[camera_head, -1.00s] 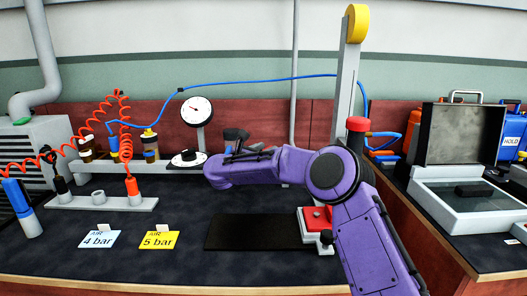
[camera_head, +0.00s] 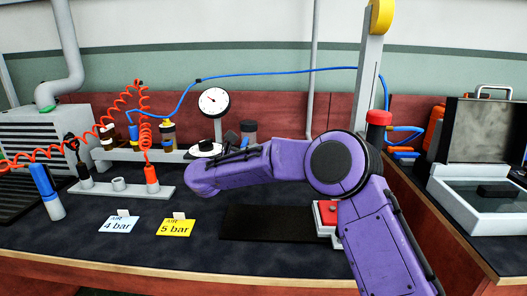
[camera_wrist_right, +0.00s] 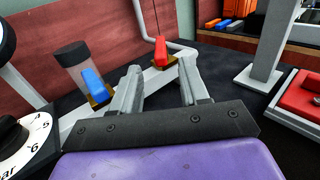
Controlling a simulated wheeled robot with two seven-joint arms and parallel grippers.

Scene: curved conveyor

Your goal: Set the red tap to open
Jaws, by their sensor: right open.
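The red tap (camera_wrist_right: 160,49) shows in the right wrist view as a short red lever on a brass-coloured body, set on a grey pipe. It lies just beyond the fingertips of my right gripper (camera_wrist_right: 158,70), roughly in line with the gap. The fingers are apart with nothing between them. A blue tap lever (camera_wrist_right: 94,84) sits to the left on the same pipe, beside my left-hand finger. In the head view my purple right arm hides the red tap and the gripper fingers. My left gripper is not in view.
A pressure gauge (camera_head: 214,101) stands behind my arm. A numbered dial (camera_wrist_right: 28,140) is at the wrist view's left edge. A red button box (camera_head: 327,213) is by my arm. Cards (camera_head: 176,227) and a dark mat (camera_head: 265,225) lie in front.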

